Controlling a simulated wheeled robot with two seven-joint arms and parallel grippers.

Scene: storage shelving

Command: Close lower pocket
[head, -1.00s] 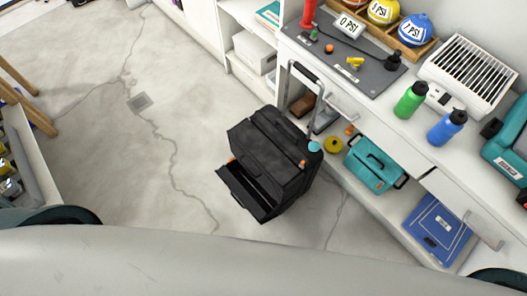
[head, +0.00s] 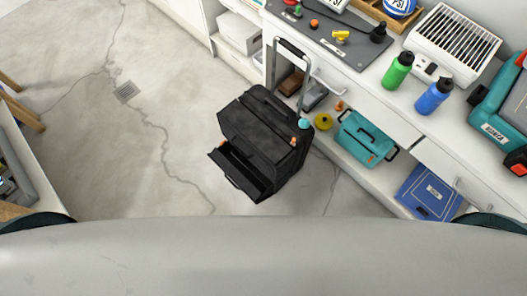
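A black rolling bag (head: 268,130) stands on the concrete floor near the middle of the head view, with its grey telescopic handle pulled up. Its lower pocket (head: 240,172) hangs open like a drawer on the bag's lower left side, and the dark inside shows. Small orange tabs sit on the bag's side and near its top right. Neither gripper shows. Only parts of my own body show along the bottom edge.
A white workbench with shelves (head: 352,68) runs along the right, close to the bag. A teal toolbox (head: 364,137), a yellow roll (head: 323,121) and a blue case (head: 429,192) lie on its lower shelf.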

